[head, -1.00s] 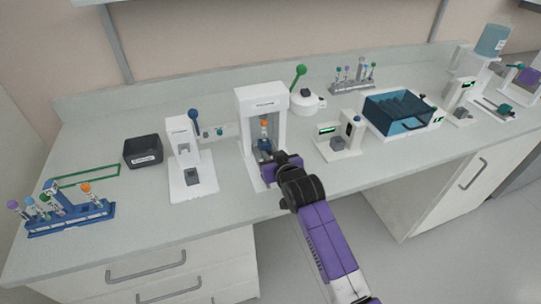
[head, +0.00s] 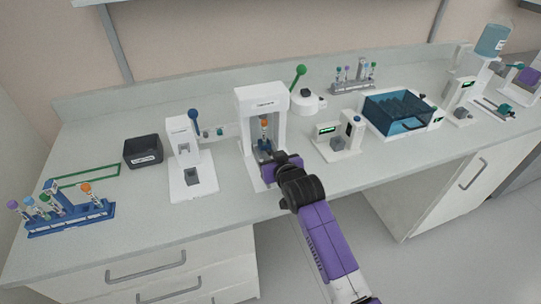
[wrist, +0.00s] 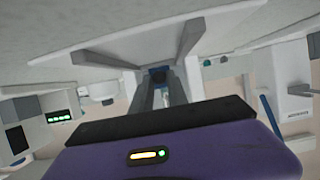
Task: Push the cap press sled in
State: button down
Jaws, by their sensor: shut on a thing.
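The cap press (head: 246,130) is a white arch-shaped frame on a white base near the middle of the counter. Its blue-grey sled (head: 263,154) sits low in the opening, with an upright orange-capped tube (head: 264,123) above it. My gripper (head: 272,160) is at the front of the press, low at the sled, and partly hides it. In the wrist view my gripper's two grey fingers (wrist: 160,92) are close together on a small dark part (wrist: 157,75), which looks like the sled's handle. How deep the sled sits is hard to tell.
A white device with a blue-knobbed lever (head: 183,150) stands left of the press. A white device with a green display (head: 331,140) stands close on the right. A black bin (head: 143,150) and a blue tube rack (head: 70,217) are farther left. Counter in front of the press is clear.

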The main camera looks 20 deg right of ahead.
jog(key=shift+w, duration=0.15)
jog(key=shift+w+f+b, duration=0.1)
jog(key=shift+w+b, duration=0.45)
jog(key=shift+w, duration=0.15)
jog(key=c, duration=1.3)
grip_release()
